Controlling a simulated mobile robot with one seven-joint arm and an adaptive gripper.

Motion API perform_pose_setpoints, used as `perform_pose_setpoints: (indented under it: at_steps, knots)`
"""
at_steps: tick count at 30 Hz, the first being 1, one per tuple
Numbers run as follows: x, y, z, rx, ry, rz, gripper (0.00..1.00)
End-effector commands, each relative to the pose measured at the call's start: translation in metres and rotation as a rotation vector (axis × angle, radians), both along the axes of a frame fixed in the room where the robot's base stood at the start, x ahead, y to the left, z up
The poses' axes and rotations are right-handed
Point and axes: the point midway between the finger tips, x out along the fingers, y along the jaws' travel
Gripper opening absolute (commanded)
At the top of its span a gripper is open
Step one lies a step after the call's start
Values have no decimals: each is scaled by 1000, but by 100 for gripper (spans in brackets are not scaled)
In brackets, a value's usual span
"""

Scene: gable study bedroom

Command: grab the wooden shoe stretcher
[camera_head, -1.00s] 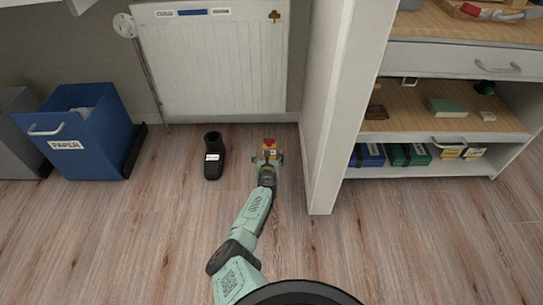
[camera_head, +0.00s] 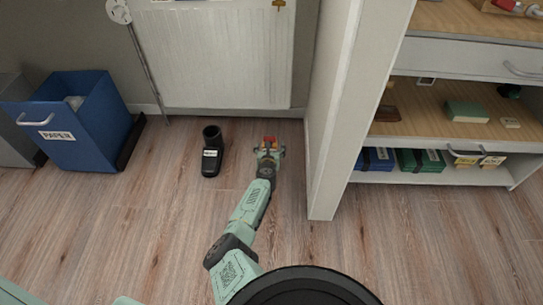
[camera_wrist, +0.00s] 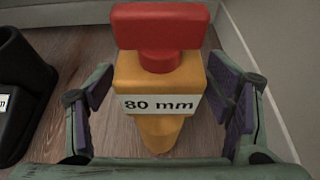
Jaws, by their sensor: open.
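The shoe stretcher (camera_wrist: 155,92), an orange-yellow block with a red T-shaped knob and a white "80 mm" label, stands between my fingers in the wrist view. Its lower end narrows toward the floor, partly hidden by my gripper. In the head view its red top (camera_head: 269,141) shows small in front of the radiator. My gripper (camera_wrist: 160,105) is open, with one purple-padded finger on each side of the block and a visible gap at both sides. My gripper also shows in the head view (camera_head: 268,153), low over the floor.
A black boot-shaped thing (camera_head: 212,155) stands on the floor left of my gripper. A white partition (camera_head: 325,150) rises close on the right, with shelves (camera_head: 450,130) beyond. A blue paper bin (camera_head: 85,140) is at left, a radiator (camera_head: 215,60) behind. The front floor is clear.

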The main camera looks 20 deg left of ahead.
Motion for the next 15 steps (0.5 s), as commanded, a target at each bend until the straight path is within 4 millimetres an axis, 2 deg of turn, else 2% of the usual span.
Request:
perform_pose_setpoints:
  at_steps: [3,15]
  knots:
    - [0,0,0,0,0,0,72]
    - [0,0,0,0,0,1,45]
